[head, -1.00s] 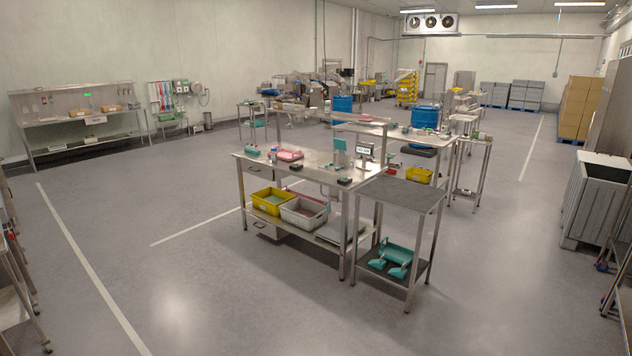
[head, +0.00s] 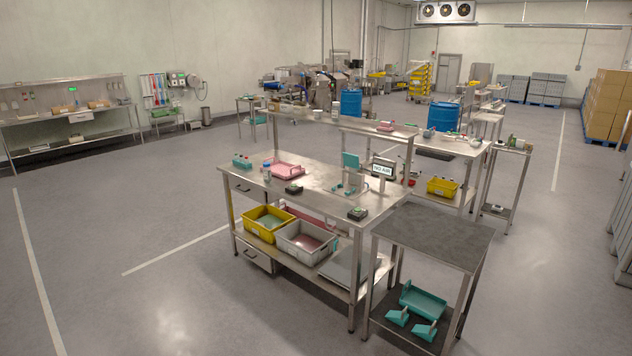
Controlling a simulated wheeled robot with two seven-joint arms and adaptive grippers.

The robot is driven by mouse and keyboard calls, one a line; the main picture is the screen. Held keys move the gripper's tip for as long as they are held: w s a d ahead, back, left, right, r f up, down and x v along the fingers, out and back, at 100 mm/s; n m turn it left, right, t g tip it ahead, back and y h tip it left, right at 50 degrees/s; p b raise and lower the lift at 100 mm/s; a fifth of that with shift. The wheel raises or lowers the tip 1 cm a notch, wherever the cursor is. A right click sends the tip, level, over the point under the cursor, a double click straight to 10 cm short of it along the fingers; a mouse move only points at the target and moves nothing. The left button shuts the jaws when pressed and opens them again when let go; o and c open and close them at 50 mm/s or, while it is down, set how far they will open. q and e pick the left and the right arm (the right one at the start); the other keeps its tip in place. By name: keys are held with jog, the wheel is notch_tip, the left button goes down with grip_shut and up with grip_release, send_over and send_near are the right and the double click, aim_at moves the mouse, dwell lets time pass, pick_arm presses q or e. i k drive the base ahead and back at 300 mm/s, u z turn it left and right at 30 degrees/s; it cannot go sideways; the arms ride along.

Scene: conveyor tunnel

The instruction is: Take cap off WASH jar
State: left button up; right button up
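No jar with a readable WASH label shows at this distance. A small pale container with a blue top (head: 267,172) stands on the near steel workbench (head: 325,183), beside a pink tray (head: 287,168). Whether it is the WASH jar I cannot tell. Other small containers stand on the benches farther back, too small to read. Neither of my grippers is in view.
A low side table (head: 432,235) stands against the workbench's right end, with teal parts (head: 422,300) on its lower shelf. The floor (head: 150,300) at left and front is clear.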

aim_at(267, 172)
jog(key=u, duration=0.2)
jog(key=i, duration=2.5)
jog(key=u, duration=0.25)
